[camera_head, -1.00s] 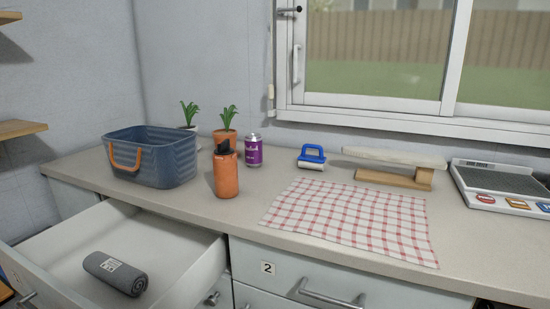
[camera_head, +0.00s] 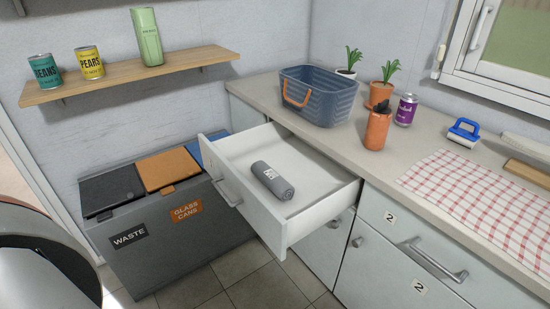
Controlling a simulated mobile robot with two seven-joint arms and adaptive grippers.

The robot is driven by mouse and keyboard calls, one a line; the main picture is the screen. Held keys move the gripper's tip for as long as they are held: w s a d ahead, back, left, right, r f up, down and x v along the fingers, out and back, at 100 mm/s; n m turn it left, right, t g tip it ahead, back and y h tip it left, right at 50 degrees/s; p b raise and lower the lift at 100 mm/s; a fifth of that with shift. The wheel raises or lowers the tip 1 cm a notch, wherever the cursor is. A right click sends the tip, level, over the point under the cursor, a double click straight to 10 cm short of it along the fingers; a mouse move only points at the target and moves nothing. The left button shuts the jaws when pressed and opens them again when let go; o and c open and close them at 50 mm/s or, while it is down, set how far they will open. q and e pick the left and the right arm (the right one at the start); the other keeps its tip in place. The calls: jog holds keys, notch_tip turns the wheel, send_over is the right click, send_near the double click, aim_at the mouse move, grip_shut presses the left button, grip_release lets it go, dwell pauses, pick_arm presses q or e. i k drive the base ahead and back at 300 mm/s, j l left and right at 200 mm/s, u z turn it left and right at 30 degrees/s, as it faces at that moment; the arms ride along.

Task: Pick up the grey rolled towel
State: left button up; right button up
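The grey rolled towel (camera_head: 272,181) lies in an open white drawer (camera_head: 318,206), on the drawer floor near its front panel. Nothing covers the towel. Neither of my grippers shows in the head view.
Waste bins (camera_head: 172,222) with dark, orange and blue lids stand left of the drawer. A wall shelf (camera_head: 130,78) holds cans and a green carton. The counter (camera_head: 340,148) carries a blue basket (camera_head: 320,96), an orange bottle (camera_head: 377,128), a purple can (camera_head: 405,110), potted plants and a checked cloth (camera_head: 485,200). Tiled floor (camera_head: 262,284) is clear before the drawer.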

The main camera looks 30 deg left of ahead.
aim_at(271, 180)
jog(key=k+u, duration=0.1)
jog(key=u, duration=1.05)
